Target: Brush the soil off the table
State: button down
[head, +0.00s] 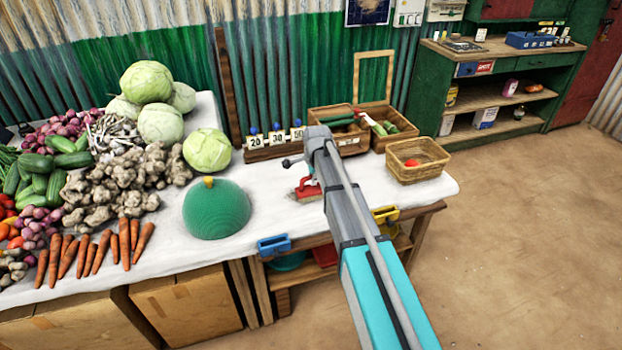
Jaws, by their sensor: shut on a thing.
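A red brush (306,191) with pale bristles is low over the white-covered table (265,200), near its middle. My gripper (309,181) is at the brush and shut on it, largely hidden by my own arm. I cannot tell whether the bristles touch the cloth. I cannot make out soil on the visible cloth; part of the table is hidden behind my arm.
A green dome (216,210) and a cabbage (207,151) stand left of the brush, with heaped vegetables further left. Number blocks (276,138) and wooden crates (338,125) line the back. A wicker basket (420,172) is at right. Blue (274,244) and yellow (386,214) holders hang at the front edge.

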jog(key=shift+w+d+f, duration=0.1)
jog(key=shift+w+d, duration=0.15)
jog(key=shift+d, duration=0.7)
jog(key=shift+w+d, duration=0.25)
jog(key=shift+d, duration=0.7)
jog(key=shift+w, duration=0.1)
jog(key=shift+w+a, duration=0.3)
jog(key=shift+w, duration=0.5)
jog(key=shift+a, duration=0.15)
jog(key=shift+s+a, duration=0.3)
jog(key=shift+a, duration=0.55)
jog(key=shift+s+a, duration=0.25)
jog(key=shift+a, duration=0.6)
